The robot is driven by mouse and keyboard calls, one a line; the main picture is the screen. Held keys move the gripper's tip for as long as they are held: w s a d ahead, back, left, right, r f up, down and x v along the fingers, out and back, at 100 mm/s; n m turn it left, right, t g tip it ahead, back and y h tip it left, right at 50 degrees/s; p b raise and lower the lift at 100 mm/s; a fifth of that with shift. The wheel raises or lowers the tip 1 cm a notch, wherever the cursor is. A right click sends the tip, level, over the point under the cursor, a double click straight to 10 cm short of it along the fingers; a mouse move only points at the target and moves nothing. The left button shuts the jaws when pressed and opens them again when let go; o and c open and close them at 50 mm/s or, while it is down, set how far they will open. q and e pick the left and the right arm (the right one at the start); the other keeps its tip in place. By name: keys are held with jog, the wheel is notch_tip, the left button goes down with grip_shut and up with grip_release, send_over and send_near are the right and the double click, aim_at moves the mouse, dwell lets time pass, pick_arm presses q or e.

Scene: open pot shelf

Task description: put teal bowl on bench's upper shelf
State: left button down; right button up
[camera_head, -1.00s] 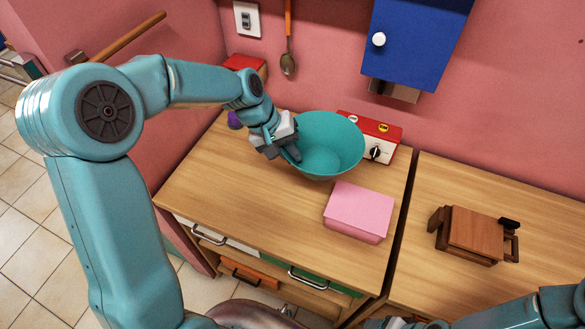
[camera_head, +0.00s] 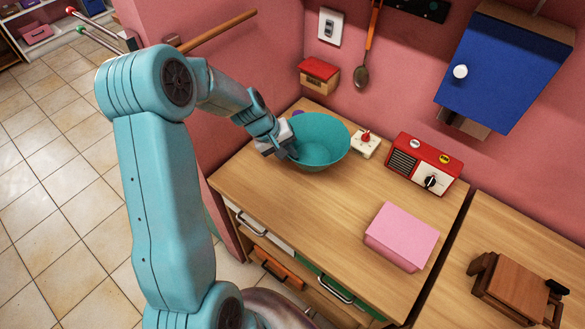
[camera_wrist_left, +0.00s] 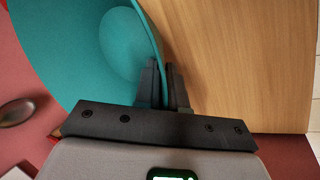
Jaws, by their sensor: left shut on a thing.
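The teal bowl (camera_head: 322,145) is over the left wooden counter, open side up and a little tilted. My left gripper (camera_head: 285,145) is shut on its left rim. In the left wrist view the bowl (camera_wrist_left: 85,50) fills the upper left, and its rim runs between the two dark fingers (camera_wrist_left: 162,85) of the gripper. I cannot tell how far the bowl's base is above the counter. No shelf that I can surely name the bench's upper shelf shows. My right gripper is out of view.
The counter (camera_head: 275,190) holds a pink box (camera_head: 402,236), a red radio (camera_head: 422,165) and a white box with a red knob (camera_head: 366,143). A blue cabinet (camera_head: 505,70) hangs at right. White shelves (camera_head: 62,42) stand far left, with open tiled floor (camera_head: 65,180) before them.

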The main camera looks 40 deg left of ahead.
pick_arm(q)
notch_tip(320, 180, down, 8)
jog(key=shift+w+r, duration=0.1)
jog(key=shift+b, duration=0.3)
jog(key=c, duration=1.2)
grip_release()
